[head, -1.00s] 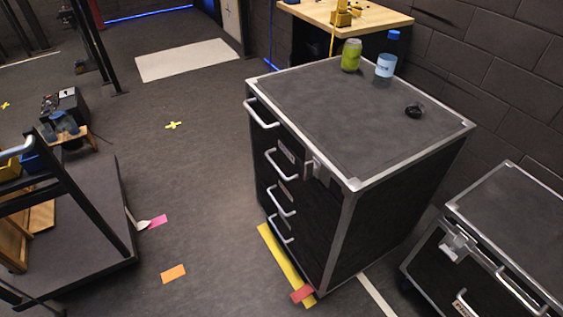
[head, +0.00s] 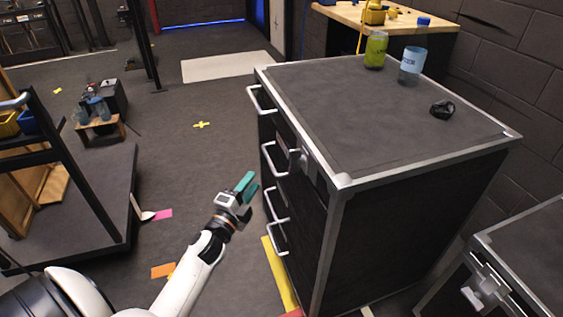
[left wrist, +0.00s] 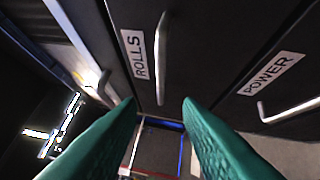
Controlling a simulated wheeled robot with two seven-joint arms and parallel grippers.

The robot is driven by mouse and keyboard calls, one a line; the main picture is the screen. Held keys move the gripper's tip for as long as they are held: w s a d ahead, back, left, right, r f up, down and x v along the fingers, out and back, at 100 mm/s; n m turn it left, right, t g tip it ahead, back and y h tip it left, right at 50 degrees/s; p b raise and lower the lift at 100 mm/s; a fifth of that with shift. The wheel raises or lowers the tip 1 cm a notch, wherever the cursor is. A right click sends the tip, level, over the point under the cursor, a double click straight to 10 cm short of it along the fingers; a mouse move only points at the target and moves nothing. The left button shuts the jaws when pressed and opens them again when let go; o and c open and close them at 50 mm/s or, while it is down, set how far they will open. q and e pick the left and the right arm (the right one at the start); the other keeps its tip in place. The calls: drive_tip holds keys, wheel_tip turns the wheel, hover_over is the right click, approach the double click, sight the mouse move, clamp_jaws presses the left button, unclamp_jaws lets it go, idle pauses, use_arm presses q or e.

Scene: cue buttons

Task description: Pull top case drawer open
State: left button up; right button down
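The dark case (head: 420,215) with silver edges stands at the centre right in the head view. Its top drawer handle (head: 260,100) is a pale bar near the upper left corner, with other handles stacked below. My left gripper (head: 247,186) is in front of the drawer side, left of the lower handles and apart from them. Its teal fingers are spread and empty in the left wrist view (left wrist: 158,101). That view shows a drawer labelled ROLLS (left wrist: 140,54) with its handle (left wrist: 162,60), and one labelled POWER (left wrist: 272,73). My right gripper is not in view.
A second case (head: 530,245) is at the right. A dark cart (head: 85,215) is at the left. Floor between cart and case is open.

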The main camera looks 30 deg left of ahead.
sight(268, 156)
use_arm(q)
drive_tip(key=w, duration=0.3)
drive_tip(key=w+r, duration=0.1)
drive_tip(key=w, duration=0.3)
drive_tip(key=w+a, duration=0.1)
drive_tip(key=w, duration=0.2)
drive_tip(key=shift+w+r, duration=0.15)
drive_tip(key=shift+w, duration=0.15)
drive_tip(key=shift+c, duration=0.5)
clamp_jaws()
